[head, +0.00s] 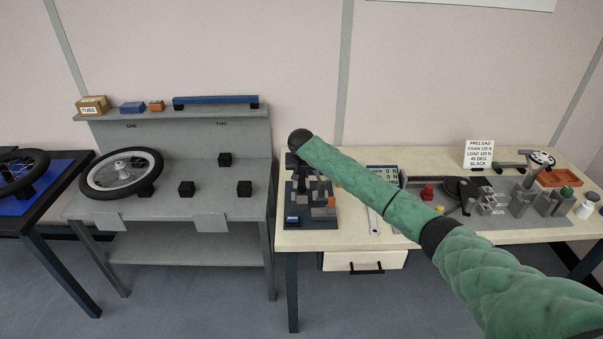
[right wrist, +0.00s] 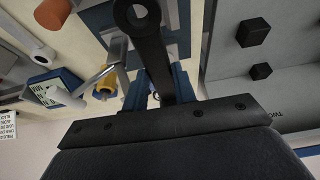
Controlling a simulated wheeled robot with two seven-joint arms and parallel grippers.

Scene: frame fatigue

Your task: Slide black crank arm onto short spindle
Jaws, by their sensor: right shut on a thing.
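My right gripper (head: 297,172) hangs over the grey-and-blue block fixture (head: 311,213) at the left end of the light table. In the right wrist view its jaws (right wrist: 162,88) are shut on the black crank arm (right wrist: 152,45). The crank arm points away from the jaws, with a round eye and open hole at its far end. A silvery rod with a yellow collar (right wrist: 106,86) shows left of the crank arm, apart from it. I cannot tell whether that rod is the short spindle. The crank arm is not clear in the head view. My left gripper is out of view.
A grey bench (head: 214,190) with black blocks and a wheel (head: 121,172) stands left, a gap away from the light table (head: 380,237). A grey plate (head: 540,219) with several fixtures lies on the table's right. A sign (head: 479,153) stands behind it.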

